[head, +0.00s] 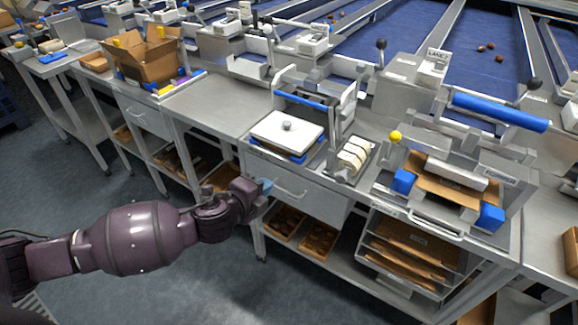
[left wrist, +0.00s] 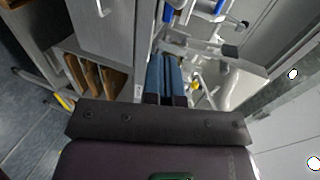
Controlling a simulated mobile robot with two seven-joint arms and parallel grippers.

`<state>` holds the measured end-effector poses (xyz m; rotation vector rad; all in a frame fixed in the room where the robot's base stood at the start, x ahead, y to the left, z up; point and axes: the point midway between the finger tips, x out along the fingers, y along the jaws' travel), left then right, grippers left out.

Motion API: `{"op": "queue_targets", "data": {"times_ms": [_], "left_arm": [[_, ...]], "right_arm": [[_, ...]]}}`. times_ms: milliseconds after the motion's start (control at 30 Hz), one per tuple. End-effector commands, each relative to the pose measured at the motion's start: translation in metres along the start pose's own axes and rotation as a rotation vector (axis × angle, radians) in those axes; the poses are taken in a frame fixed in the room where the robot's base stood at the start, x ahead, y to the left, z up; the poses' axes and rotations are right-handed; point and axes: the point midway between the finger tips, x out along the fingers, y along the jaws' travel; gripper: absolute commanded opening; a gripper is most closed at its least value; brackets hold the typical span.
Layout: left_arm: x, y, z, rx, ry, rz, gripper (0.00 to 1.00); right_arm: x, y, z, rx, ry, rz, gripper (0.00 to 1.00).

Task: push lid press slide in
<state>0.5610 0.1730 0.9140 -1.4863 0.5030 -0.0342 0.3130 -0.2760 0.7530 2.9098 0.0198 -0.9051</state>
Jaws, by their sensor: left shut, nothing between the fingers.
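The lid press is a metal frame on the bench with a blue bar (head: 305,98) across it. In front of the frame a white plate with a grey knob (head: 303,136) sits on a blue-edged base, sticking out toward the bench's front edge. My left gripper (head: 268,186) is below and in front of this plate, near a drawer front, apart from the plate. Its blue fingers are together with nothing between them; they also show in the left wrist view (left wrist: 164,68). My right gripper is not in view.
A drawer handle (head: 290,190) is close to the left gripper. A rack of white rolls (head: 354,158) stands right of the press, then a forming station with a flat carton (head: 440,188). An open cardboard box (head: 145,62) stands at left. Bare bench lies between box and press.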

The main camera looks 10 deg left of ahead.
Motion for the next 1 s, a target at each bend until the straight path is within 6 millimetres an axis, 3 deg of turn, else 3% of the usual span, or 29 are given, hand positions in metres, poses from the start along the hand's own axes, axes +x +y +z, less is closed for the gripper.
{"op": "queue_targets", "data": {"times_ms": [500,733,1000], "left_arm": [[0.090,-0.001,-0.001,-0.001,0.001,0.000,0.00],[0.114,-0.009,-0.001,-0.003,0.002,0.001,0.00],[0.121,-0.011,-0.001,-0.002,0.001,0.001,0.00]], "right_arm": [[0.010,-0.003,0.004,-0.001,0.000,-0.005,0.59],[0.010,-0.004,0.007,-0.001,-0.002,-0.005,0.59],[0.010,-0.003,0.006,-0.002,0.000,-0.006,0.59]]}}
